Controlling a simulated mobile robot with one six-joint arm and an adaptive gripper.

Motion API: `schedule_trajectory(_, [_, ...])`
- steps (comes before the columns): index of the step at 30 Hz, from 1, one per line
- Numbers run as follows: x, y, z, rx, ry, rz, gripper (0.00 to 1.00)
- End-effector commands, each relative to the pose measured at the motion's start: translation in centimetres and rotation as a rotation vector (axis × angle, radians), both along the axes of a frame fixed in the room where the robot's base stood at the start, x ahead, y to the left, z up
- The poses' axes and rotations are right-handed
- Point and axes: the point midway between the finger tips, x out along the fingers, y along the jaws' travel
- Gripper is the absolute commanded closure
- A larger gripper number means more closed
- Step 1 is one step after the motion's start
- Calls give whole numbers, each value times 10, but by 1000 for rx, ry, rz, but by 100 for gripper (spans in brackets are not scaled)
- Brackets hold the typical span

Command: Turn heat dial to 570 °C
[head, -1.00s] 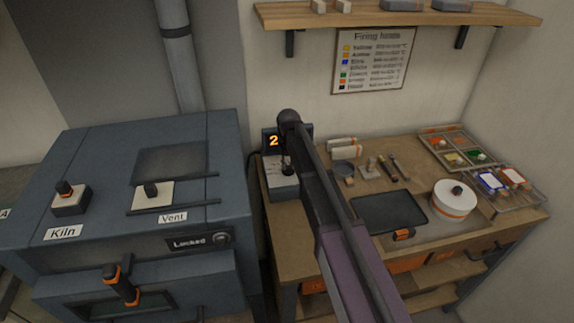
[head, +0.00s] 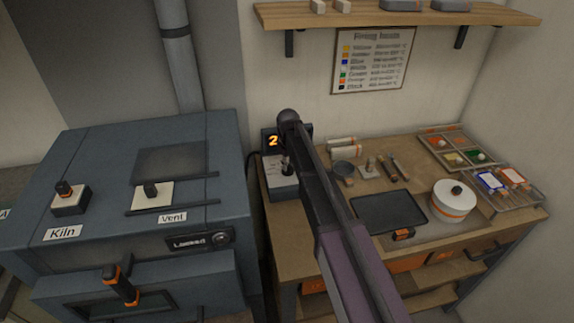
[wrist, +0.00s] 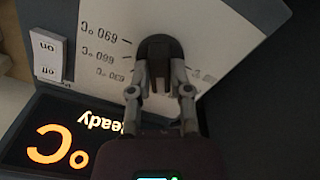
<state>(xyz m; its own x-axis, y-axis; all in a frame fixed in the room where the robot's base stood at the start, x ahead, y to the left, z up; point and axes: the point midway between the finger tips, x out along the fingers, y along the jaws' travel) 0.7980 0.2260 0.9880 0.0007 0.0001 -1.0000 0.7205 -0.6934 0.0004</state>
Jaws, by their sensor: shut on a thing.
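The heat dial (wrist: 160,50) is a dark knob on a pale panel with tick marks and °C labels, upside down in the wrist view. My gripper (wrist: 161,85) is shut on it, with a finger on either side. The exact label the dial points at cannot be told. In the head view the control box (head: 283,188) stands at the bench's left end, and my arm covers part of it. Its amber display (head: 272,141) shows a leading 2, the rest hidden. In the wrist view the display (wrist: 60,145) shows °C and the word Ready.
An on/off switch (wrist: 48,55) sits beside the dial panel. The kiln (head: 120,230) stands on the left, marked Locked. The bench holds a dark tray (head: 385,212), a white round pot (head: 454,200) and colour trays. A firing chart (head: 373,60) hangs under the shelf (head: 400,14).

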Motion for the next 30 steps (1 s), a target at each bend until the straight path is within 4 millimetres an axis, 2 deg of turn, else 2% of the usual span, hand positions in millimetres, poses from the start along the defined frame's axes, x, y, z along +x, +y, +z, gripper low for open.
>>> schedule_trajectory(7, [-1,1,0,2,2,0,100])
schedule_trajectory(8, [-1,1,0,2,2,0,66])
schedule_trajectory(10, [-1,1,0,2,2,0,45])
schedule_trajectory(11, [-1,1,0,1,1,0,40])
schedule_trajectory(26, [-1,1,0,1,1,-1,40])
schedule_trajectory(30, [-7,-7,0,1,1,-20,40])
